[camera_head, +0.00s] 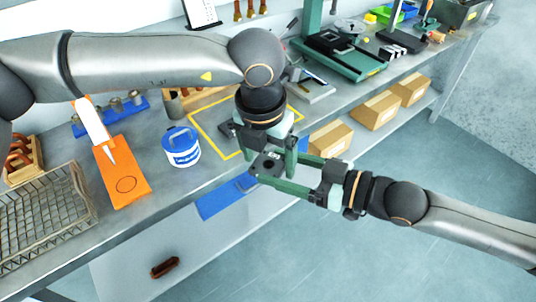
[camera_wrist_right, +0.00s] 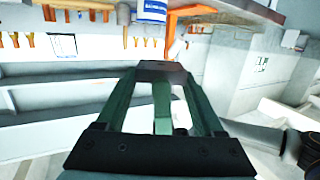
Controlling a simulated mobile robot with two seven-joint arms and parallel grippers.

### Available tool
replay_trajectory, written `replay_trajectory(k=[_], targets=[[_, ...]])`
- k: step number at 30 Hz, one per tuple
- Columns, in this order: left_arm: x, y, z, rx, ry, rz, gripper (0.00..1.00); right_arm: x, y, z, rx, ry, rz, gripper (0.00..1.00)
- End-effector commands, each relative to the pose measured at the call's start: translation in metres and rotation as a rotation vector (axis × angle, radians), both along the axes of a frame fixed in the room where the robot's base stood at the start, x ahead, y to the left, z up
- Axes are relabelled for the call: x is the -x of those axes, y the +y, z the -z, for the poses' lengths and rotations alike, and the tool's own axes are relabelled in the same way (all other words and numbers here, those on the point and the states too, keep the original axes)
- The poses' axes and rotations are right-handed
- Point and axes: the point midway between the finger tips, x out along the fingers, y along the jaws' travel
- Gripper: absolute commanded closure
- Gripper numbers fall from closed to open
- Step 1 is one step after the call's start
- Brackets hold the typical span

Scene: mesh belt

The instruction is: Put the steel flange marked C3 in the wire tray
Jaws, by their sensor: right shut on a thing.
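The steel flange (camera_head: 270,163) is a dark square plate with a round hole and a small pale label, too small to read. It is held in the air in front of the bench edge. My right gripper (camera_head: 275,172) is shut on it from the right. In the right wrist view the flange (camera_wrist_right: 162,72) sits across the fingertips. My left gripper (camera_head: 270,152) points down at the flange, its fingers spread on either side; whether they touch it is unclear. The wire tray (camera_head: 45,218) stands at the far left of the bench and looks empty.
An orange board (camera_head: 122,172), a blue-and-white tub (camera_head: 182,147) and a yellow outlined square (camera_head: 205,128) lie between the tray and my grippers. A blue rack (camera_head: 110,116) stands behind. Cardboard boxes (camera_head: 378,110) sit on the lower shelf.

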Motion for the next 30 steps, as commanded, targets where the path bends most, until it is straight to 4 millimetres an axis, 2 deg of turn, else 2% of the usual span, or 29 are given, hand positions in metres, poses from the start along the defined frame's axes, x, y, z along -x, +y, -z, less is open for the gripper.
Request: replay_trajectory(k=[2, 23, 24, 26, 27, 30], targets=[[0.0001, -0.0001, -0.0002, 0.000, 0.000, 0.000, 0.18, -0.0001, 0.0004, -0.0017, -0.003, -0.003, -0.001, 1.00], [0.0005, -0.0008, -0.0007, 0.003, 0.000, 0.002, 0.97, 0.0000, 0.0004, -0.0017, -0.003, -0.003, -0.001, 1.00], [0.0006, -0.0009, -0.0007, 0.003, 0.000, 0.002, 1.00, 0.0000, 0.0005, -0.0016, -0.003, -0.003, -0.001, 1.00], [0.0006, -0.0010, -0.0007, 0.003, 0.000, 0.002, 1.00, 0.0000, 0.0005, -0.0016, -0.003, -0.003, -0.001, 1.00], [0.0004, -0.0012, -0.0015, 0.004, 0.000, 0.003, 1.00, 0.0000, 0.0004, -0.0018, -0.003, -0.003, -0.001, 0.29], [0.0004, -0.0012, -0.0014, 0.003, -0.001, 0.002, 1.00, 0.0000, 0.0005, -0.0015, -0.002, -0.002, -0.001, 0.18]])
